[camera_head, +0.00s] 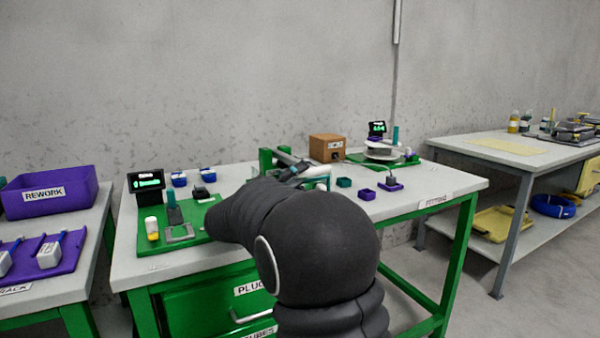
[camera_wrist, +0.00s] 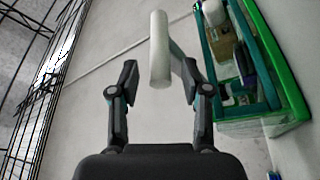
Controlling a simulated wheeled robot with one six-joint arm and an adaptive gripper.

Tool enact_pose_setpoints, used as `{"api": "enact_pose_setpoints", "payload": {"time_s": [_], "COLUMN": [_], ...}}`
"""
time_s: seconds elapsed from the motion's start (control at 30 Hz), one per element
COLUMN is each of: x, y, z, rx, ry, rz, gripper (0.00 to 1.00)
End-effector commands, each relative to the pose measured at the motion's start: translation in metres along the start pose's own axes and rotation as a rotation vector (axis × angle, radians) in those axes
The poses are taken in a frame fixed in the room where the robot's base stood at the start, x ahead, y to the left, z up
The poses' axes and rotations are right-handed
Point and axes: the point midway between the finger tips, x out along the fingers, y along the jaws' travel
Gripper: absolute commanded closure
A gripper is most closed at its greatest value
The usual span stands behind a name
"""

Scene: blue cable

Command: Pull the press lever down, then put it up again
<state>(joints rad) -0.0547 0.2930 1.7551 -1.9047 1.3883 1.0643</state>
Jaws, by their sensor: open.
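My gripper (camera_wrist: 160,82) is open in the wrist view, with one dark finger on each side. A pale cylindrical grip (camera_wrist: 159,48), which looks like the press lever's handle, stands between the fingertips with a gap on both sides. A grey bar behind it leads toward a green frame (camera_wrist: 290,75) at the right. In the head view, the green-framed press (camera_head: 265,160) stands at the back of the table, partly hidden by my dark arm. My gripper is largely hidden there, so contact cannot be judged from that view.
A purple rework bin (camera_head: 50,191) is at left. A second bench (camera_head: 480,150) is at right.

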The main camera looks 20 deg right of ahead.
Motion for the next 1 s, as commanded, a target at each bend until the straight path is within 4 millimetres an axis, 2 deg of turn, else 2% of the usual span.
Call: {"api": "enact_pose_setpoints", "payload": {"time_s": [0.17,0.43,0.47,0.63,1.0], "x": [0.011,0.013,0.013,0.013,0.017], "y": [0.000,0.000,0.000,0.000,0.005], "z": [0.000,0.000,0.000,0.000,0.001], "rx": [0.000,0.000,0.000,-0.001,-0.014], "ry": [0.001,0.001,0.001,0.001,-0.005], "rz": [-0.001,-0.001,-0.001,-0.001,-0.003], "gripper": [0.53,0.53,0.57,1.00,1.00]}}
